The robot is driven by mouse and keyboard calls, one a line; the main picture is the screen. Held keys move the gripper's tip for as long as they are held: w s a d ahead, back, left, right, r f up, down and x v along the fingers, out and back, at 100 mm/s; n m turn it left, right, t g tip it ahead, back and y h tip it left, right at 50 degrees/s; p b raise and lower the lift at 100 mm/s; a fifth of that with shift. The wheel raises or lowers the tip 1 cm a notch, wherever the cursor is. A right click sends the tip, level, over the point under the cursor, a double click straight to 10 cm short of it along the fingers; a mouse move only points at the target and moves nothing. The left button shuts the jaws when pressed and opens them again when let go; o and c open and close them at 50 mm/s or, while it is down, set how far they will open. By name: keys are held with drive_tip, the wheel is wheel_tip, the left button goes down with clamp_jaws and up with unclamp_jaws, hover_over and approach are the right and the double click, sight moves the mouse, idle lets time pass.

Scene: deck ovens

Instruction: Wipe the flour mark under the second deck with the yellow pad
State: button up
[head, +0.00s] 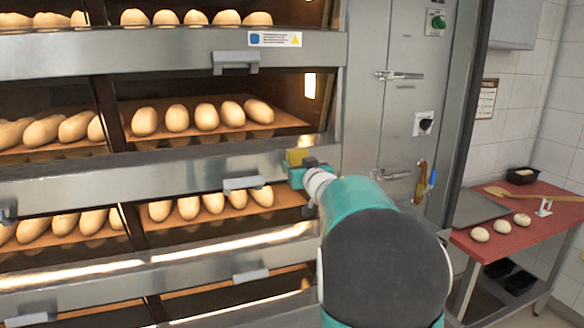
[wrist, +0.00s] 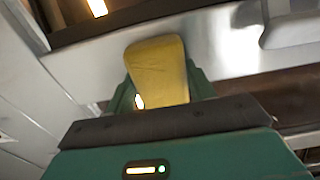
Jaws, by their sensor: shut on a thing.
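My gripper (head: 308,172) is at the right end of the steel front below the second deck (head: 222,106), with my teal arm reaching up from the lower right. It is shut on the yellow pad (head: 296,157), which stands out past the fingers. In the wrist view the yellow pad (wrist: 158,70) sits between the green fingers, in front of the steel strip (wrist: 225,45). I cannot tell whether the pad touches the steel. No flour mark can be made out in either view; the pad and gripper hide part of the strip.
Oven handles stick out at the upper deck (head: 236,62), beside my gripper (head: 243,183) and lower down (head: 251,275). Loaves lie on the decks. A door panel with switches (head: 424,123) stands to the right. A red-topped table (head: 520,232) holds dough balls.

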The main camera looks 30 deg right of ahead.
sight(280, 163)
drive_tip(key=shift+d, duration=0.1)
drive_tip(key=shift+w+a, duration=0.25)
drive_tip(key=shift+a, duration=0.45)
drive_tip(key=shift+w+a, duration=0.3)
drive_tip(key=shift+a, duration=0.4)
drive_tip(key=shift+w+a, duration=0.25)
drive_tip(key=shift+a, duration=0.45)
drive_tip(key=shift+c, duration=0.4)
drive_tip(key=shift+d+v, duration=0.2)
drive_tip(key=shift+v, duration=2.55)
drive_tip(key=shift+s, duration=0.35)
drive_tip(key=shift+v, duration=1.5)
